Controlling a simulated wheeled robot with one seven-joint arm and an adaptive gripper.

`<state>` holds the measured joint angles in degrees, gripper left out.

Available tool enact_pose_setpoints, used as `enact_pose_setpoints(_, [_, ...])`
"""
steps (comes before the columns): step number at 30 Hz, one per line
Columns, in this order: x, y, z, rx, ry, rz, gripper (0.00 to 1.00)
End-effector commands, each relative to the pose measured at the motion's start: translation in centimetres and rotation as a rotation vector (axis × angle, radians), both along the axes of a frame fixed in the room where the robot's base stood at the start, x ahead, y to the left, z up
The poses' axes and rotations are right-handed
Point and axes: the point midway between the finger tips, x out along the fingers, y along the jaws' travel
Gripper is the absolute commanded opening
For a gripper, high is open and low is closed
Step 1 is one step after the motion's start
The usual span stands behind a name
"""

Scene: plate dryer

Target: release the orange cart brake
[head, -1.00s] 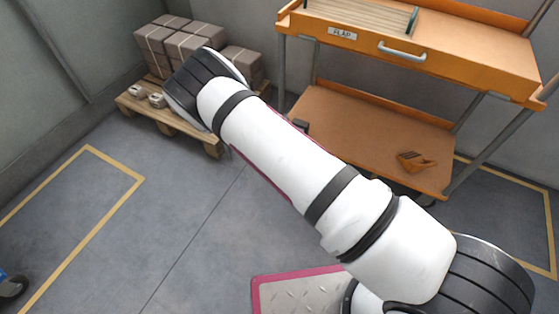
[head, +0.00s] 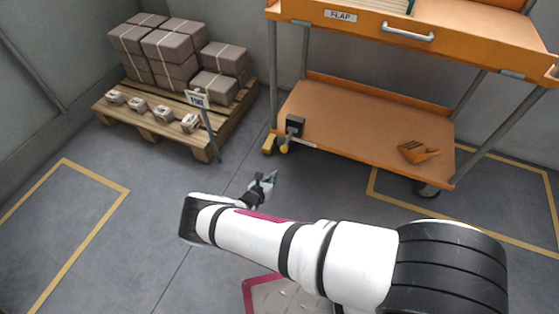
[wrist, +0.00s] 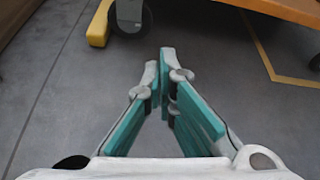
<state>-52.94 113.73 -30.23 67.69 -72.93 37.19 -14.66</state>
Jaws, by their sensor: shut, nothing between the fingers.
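The orange cart (head: 350,118) stands at the upper right, with a lower shelf and a label reading FLAP. At its front left corner are a yellow pedal-like part (head: 268,145) and a smaller yellow-tipped part (head: 284,148) below a dark box (head: 294,125). I cannot tell which is the brake or how it is set. My gripper (head: 271,177) is low over the floor, in front of that corner and apart from it. In the wrist view its teal fingers (wrist: 162,58) meet at the tips, empty. Ahead of them are a yellow part (wrist: 99,25) and a caster wheel (wrist: 130,15).
A pallet (head: 190,140) with grey strapped boxes stands at the upper left, with a small sign on a post (head: 207,120) at its corner. An orange tool-like object (head: 418,152) lies on the cart's lower shelf. Yellow lines mark the floor; the left floor is clear.

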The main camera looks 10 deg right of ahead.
Motion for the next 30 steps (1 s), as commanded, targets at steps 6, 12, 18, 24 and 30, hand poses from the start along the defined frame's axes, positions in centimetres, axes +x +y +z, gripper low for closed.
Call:
enact_pose_setpoints(6, [0.0, 0.0, 0.1, 0.001, -0.001, 0.0, 0.0])
enact_pose_setpoints(12, [0.7, -0.6, -0.5, 0.001, -0.001, -0.003, 0.0])
enact_pose_setpoints(18, [3.0, -2.5, -2.1, 0.003, -0.002, -0.005, 0.0])
enact_pose_setpoints(24, [5.5, -4.7, -3.6, 0.002, -0.002, -0.005, 0.0])
enact_pose_setpoints(30, [7.3, -5.6, -3.3, 0.001, -0.002, 0.0, 0.0])
